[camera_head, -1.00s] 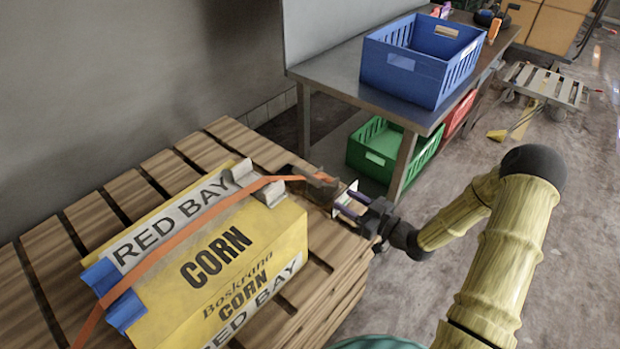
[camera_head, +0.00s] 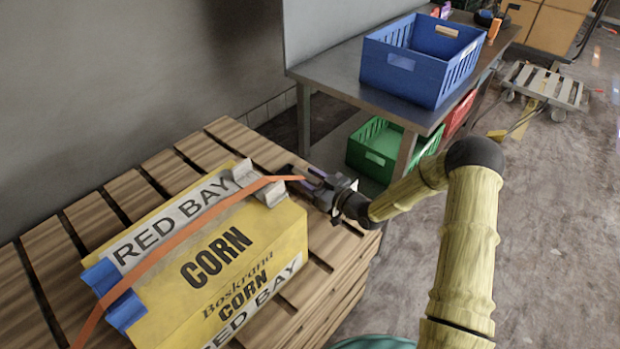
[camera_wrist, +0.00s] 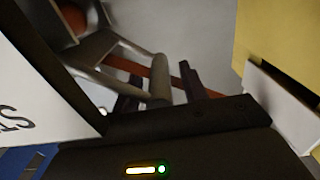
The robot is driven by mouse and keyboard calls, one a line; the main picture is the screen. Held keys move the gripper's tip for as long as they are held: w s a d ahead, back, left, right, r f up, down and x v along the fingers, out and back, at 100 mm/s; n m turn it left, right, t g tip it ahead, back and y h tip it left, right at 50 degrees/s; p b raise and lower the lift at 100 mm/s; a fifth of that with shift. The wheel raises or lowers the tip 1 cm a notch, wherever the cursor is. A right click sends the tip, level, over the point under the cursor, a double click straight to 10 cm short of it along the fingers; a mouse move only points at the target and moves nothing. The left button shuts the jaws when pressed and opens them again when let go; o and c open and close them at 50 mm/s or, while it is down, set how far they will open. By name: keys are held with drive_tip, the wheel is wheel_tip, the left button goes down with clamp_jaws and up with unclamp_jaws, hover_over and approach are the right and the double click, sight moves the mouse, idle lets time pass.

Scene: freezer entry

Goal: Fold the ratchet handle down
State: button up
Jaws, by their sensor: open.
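The ratchet (camera_head: 290,173) sits on the orange strap beside the carton, at the far right corner of the pallet. It is dark and largely covered by my gripper in the head view. In the wrist view, the grey metal ratchet handle (camera_wrist: 160,88) shows as a frame with a round crossbar, standing raised. My gripper (camera_head: 311,179) is open at the ratchet, its fingers pointing left toward the strap. A dark finger shows close beside the crossbar in the wrist view. I cannot tell whether they touch.

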drive_tip(key=shift+c, duration=0.4)
clamp_jaws()
